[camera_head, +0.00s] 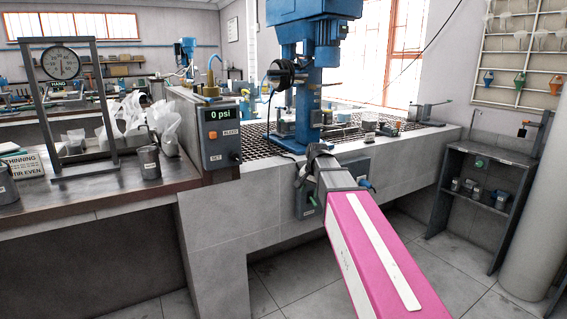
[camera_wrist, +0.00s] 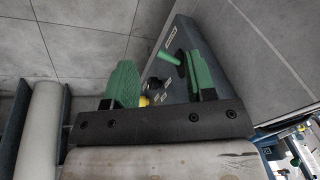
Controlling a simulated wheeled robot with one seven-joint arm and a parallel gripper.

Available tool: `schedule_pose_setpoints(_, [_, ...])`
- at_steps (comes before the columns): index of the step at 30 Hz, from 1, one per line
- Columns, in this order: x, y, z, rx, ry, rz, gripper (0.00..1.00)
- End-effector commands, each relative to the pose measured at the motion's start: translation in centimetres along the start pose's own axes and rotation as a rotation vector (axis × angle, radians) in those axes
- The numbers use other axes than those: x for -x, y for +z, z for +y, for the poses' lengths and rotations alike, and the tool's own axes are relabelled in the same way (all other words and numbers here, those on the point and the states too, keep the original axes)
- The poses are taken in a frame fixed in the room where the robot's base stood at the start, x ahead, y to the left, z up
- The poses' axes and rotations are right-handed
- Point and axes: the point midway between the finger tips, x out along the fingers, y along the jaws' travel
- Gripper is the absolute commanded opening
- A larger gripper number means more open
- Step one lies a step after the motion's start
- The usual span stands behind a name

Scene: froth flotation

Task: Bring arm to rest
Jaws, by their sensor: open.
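My arm, a pink link with a white stripe, reaches forward in the head view to the tiled front of the flotation bench. My gripper (camera_wrist: 162,82) shows in the wrist view as two green fingers on a dark bar. The fingers stand wide apart with nothing between their tips. Behind them is a blue-grey box (camera_wrist: 183,35) with a label, a green peg (camera_wrist: 168,58) and a dark knob (camera_wrist: 151,84). The peg appears close to the right finger; I cannot tell whether they touch. In the head view the gripper is mostly hidden behind my arm.
A blue flotation machine (camera_head: 305,75) stands on the grated bench top. A gauge box (camera_head: 220,135) reading "0 psi" is left of it. A small shelf stand (camera_head: 490,155) and a pale column (camera_head: 540,200) are at right. Tiled floor (camera_head: 275,290) is clear below.

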Motion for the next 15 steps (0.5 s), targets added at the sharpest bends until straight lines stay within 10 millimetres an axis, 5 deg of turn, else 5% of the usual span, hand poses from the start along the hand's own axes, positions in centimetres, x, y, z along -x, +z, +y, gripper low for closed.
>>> schedule_pose_setpoints(6, [-6.6,4.5,6.1,0.117,0.054,-0.046,0.51])
schedule_pose_setpoints(15, [-13.5,11.0,13.8,0.284,0.111,-0.119,0.51])
